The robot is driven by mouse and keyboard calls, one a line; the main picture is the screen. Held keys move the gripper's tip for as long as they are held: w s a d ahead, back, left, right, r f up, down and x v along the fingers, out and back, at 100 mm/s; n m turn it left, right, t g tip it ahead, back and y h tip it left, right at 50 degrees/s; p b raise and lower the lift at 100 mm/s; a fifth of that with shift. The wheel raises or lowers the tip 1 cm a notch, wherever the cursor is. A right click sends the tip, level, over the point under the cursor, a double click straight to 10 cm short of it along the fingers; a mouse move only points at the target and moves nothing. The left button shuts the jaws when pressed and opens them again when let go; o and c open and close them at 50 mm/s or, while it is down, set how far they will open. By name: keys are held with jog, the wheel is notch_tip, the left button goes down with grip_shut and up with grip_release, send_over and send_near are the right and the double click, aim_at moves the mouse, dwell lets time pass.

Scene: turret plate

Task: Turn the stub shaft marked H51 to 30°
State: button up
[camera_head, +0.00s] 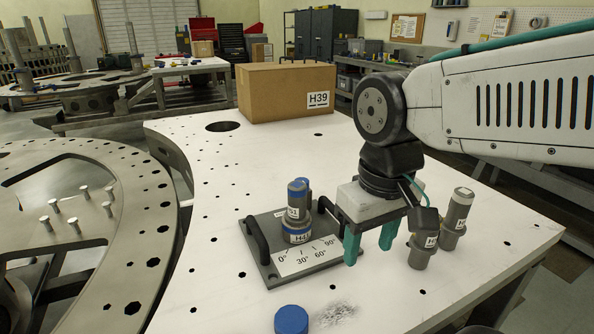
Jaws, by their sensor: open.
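A grey plate (262,262) lies on the white table, with a black handle at each side. Its white scale is marked 0°, 30°, 60° and 90°. A grey stub shaft (297,212) with a blue top and a blue band stands upright on the plate. Its labels are too small to read surely, so I cannot confirm H51. Another blue top shows just behind it. The shaft's angle against the scale is unclear. My gripper (369,243) has green fingertips pointing down. It is open and empty, right of the shaft and apart from it.
Two grey stub shafts (459,215) with labels stand right of my gripper, close to it. A blue round cap (291,319) is at the front edge of view, beside a dark smudge. A cardboard box (285,92) marked H39 stands at the back. The table's left part is clear apart from holes.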

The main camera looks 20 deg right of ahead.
notch_tip(320, 180, up, 6)
jog(key=g, duration=0.1)
send_over(297, 184)
jog(key=s, duration=0.3)
jog(key=w+r, duration=0.2)
jog(key=w, duration=0.1)
jog(key=shift+a+r, duration=0.1)
jog(key=shift+r, duration=0.4)
jog(key=shift+f, duration=4.5)
jog(key=c, duration=0.7)
